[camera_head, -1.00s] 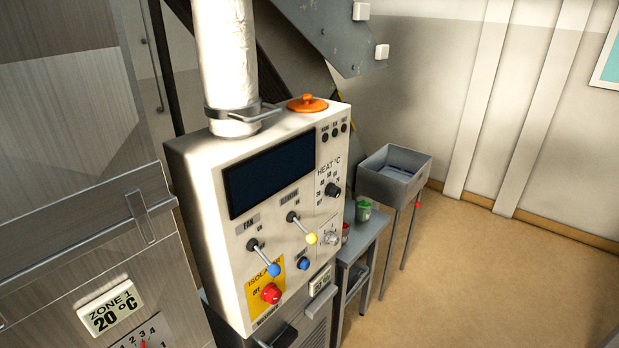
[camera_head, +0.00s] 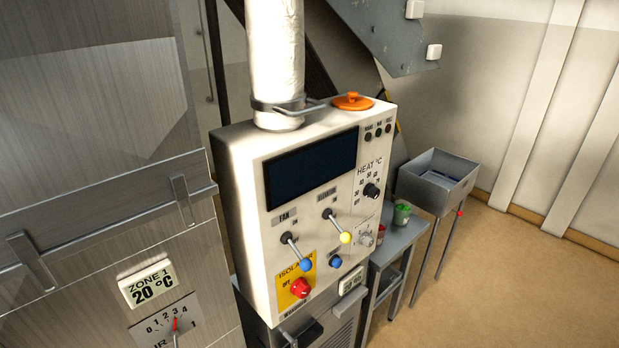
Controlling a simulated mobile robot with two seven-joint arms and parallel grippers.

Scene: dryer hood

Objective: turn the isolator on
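The isolator is a red rotary knob (camera_head: 301,288) on a yellow plate (camera_head: 284,274) at the lower left of the white control box (camera_head: 237,190). The word OFF shows beside the knob; which way the knob points is too small to tell. A fan lever with a blue tip (camera_head: 305,265) and a second lever with a yellow tip (camera_head: 345,238) sit above and to the right. Neither of my grippers shows in the head view.
A dark screen (camera_head: 311,169) fills the box's upper front. A metal cabinet (camera_head: 90,130) with handles stands close on the left. A small grey side table (camera_head: 400,240) and a sink-like bin (camera_head: 437,180) stand to the right. The floor (camera_head: 520,280) at right is clear.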

